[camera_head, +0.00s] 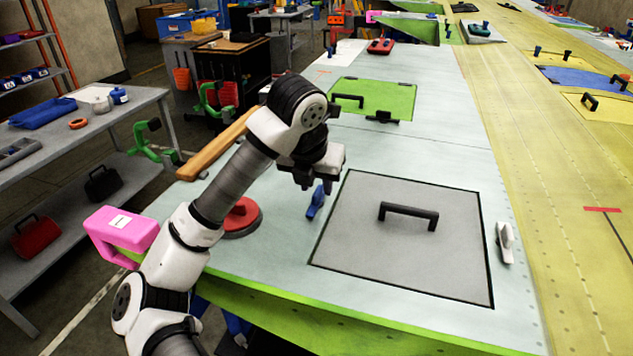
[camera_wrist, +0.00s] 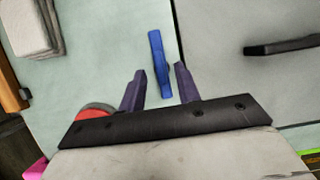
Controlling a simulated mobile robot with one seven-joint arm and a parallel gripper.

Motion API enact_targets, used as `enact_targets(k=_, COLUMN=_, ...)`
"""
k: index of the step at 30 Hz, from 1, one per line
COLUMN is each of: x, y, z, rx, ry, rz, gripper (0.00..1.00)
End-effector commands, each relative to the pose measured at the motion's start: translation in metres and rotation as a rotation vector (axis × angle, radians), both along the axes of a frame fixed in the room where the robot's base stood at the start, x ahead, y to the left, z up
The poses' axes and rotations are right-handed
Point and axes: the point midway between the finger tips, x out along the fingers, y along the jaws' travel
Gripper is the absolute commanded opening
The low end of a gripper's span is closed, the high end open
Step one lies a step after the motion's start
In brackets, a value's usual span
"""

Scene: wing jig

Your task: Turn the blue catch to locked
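The blue catch (camera_head: 316,202) sits on the pale wing surface at the left edge of the grey square panel (camera_head: 345,240). In the wrist view the blue catch (camera_wrist: 159,62) is a narrow bar lying roughly along the panel's edge line, its lower end between the fingertips. My gripper (camera_head: 318,184) is just above and beside the catch in the head view. In the wrist view my gripper (camera_wrist: 160,70) has its two dark fingers apart with a gap between them. Whether they touch the catch, I cannot tell.
The panel has a black handle (camera_head: 408,212), and a white catch (camera_head: 505,243) sits at its right. A red round tool (camera_head: 241,217) lies left of my gripper. A green panel (camera_head: 372,98) is farther back. A pink block (camera_head: 121,230) is at the wing's left edge.

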Motion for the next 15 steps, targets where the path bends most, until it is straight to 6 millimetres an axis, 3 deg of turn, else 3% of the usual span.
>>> enact_targets(k=6, x=0.006, y=-0.002, z=-0.015, rx=-0.002, ry=-0.001, rz=0.001, gripper=0.33)
enact_targets(k=15, x=0.007, y=-0.002, z=-0.017, rx=0.0, ry=-0.001, rz=0.0, gripper=0.33)
